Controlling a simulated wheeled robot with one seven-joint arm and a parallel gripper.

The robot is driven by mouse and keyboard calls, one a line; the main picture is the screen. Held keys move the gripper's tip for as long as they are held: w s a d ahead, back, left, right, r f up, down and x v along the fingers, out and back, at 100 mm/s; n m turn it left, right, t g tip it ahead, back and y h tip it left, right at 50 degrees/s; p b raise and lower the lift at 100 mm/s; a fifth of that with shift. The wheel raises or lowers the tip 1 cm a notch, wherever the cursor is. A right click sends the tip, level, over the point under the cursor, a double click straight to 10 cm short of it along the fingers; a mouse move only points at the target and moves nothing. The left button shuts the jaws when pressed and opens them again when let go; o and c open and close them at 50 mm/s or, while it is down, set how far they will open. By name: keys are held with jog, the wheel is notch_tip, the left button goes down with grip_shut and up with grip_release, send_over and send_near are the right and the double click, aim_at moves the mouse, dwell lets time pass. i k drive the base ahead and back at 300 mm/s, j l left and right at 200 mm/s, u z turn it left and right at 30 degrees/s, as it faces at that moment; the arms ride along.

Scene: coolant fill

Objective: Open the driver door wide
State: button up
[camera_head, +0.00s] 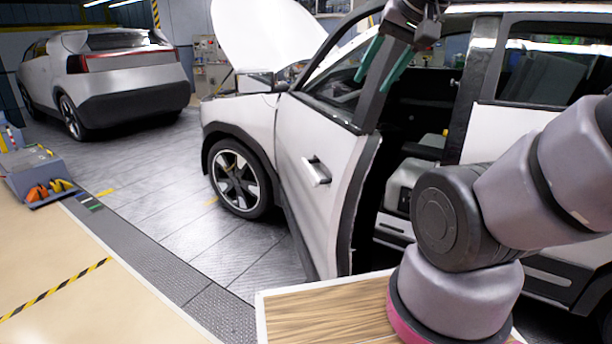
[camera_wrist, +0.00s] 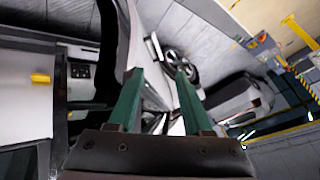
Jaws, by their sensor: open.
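The white driver door (camera_head: 315,190) of the near car stands partly open, swung out from the body, with its silver handle (camera_head: 317,172) on the outer panel. The cabin shows through the gap behind it. My gripper (camera_head: 370,84) is open, its green fingers at the upper rear part of the door's window frame. In the head view the dark frame passes between the two fingers. In the wrist view my gripper (camera_wrist: 158,72) has the door (camera_wrist: 158,92) between and beyond its fingers. I cannot tell whether a finger touches the frame.
The near car's hood (camera_head: 265,35) is raised. A second white car (camera_head: 110,70) stands at the back left. The grey floor (camera_head: 150,215) outside the door is clear. A wooden-topped surface (camera_head: 330,315) is near the door's lower edge, and a tool bin (camera_head: 35,175) is at the left.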

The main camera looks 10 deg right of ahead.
aim_at(332, 227)
jog(key=i+l, duration=0.1)
jog(key=l, duration=0.25)
jog(key=i+l+z, duration=0.1)
jog(key=l, duration=0.3)
jog(key=i+l, duration=0.1)
jog(key=l, duration=0.25)
jog(key=i+l+z, duration=0.15)
jog(key=l, duration=0.25)
